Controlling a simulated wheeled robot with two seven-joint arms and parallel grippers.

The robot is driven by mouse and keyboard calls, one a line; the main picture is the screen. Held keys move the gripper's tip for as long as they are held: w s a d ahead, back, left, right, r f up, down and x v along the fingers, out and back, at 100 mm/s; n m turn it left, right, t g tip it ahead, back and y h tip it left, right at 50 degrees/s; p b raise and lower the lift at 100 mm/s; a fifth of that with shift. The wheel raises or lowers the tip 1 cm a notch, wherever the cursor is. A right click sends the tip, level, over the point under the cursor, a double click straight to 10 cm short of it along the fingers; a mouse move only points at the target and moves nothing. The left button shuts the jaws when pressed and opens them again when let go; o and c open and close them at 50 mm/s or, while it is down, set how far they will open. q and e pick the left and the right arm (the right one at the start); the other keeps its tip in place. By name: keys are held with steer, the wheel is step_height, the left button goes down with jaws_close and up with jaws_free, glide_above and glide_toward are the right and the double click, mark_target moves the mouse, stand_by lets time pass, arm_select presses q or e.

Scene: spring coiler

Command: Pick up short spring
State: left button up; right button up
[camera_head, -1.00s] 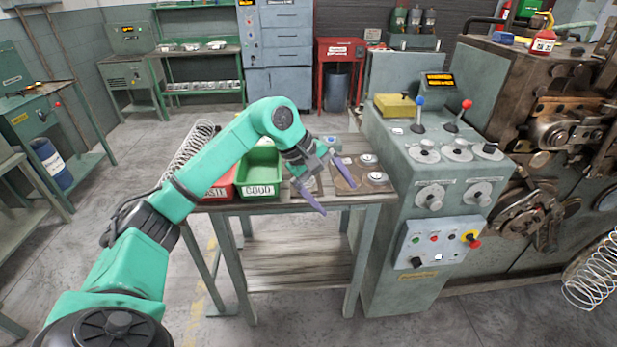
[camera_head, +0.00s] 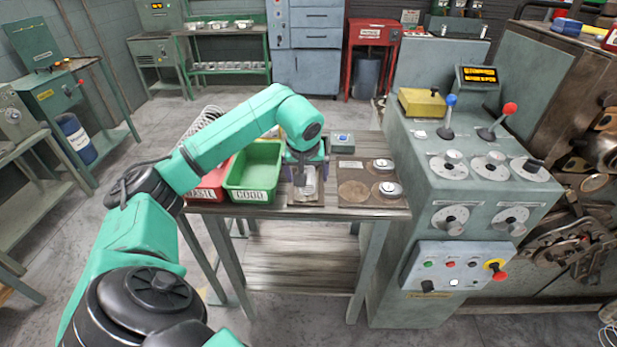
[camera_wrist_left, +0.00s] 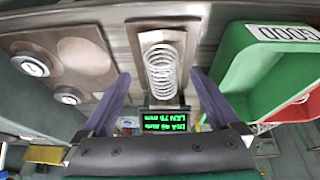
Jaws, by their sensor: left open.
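A short silver coil spring (camera_wrist_left: 162,72) lies on a brown plate (camera_wrist_left: 158,27) in the left wrist view, between my open left fingers and apart from both. In the head view the spring (camera_head: 309,181) shows only in part below my left gripper (camera_head: 306,172), which hangs over it, pointing down. In the left wrist view my left gripper (camera_wrist_left: 160,92) has one purple finger on each side of the spring. My right gripper is not in view.
A green GOOD bin (camera_head: 254,150) and a red bin (camera_head: 207,190) stand left of the plate on the wooden table. A board with round weights (camera_head: 382,165) lies right of it. A digital readout (camera_wrist_left: 160,119) glows behind the spring. The grey control console (camera_head: 470,200) stands at right.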

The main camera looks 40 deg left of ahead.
arm_select(q)
steer(key=x, duration=0.2)
steer(key=shift+a+f+p, duration=0.15)
steer(key=shift+f+p, duration=0.15)
steer(key=shift+p, duration=0.05)
steer(key=shift+f, duration=0.2)
steer(key=shift+c, duration=0.7)
steer(key=c, duration=0.5)
jaws_close()
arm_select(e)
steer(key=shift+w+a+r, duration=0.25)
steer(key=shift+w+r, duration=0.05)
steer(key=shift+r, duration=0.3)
arm_select(q)
steer(key=shift+r, duration=0.1)
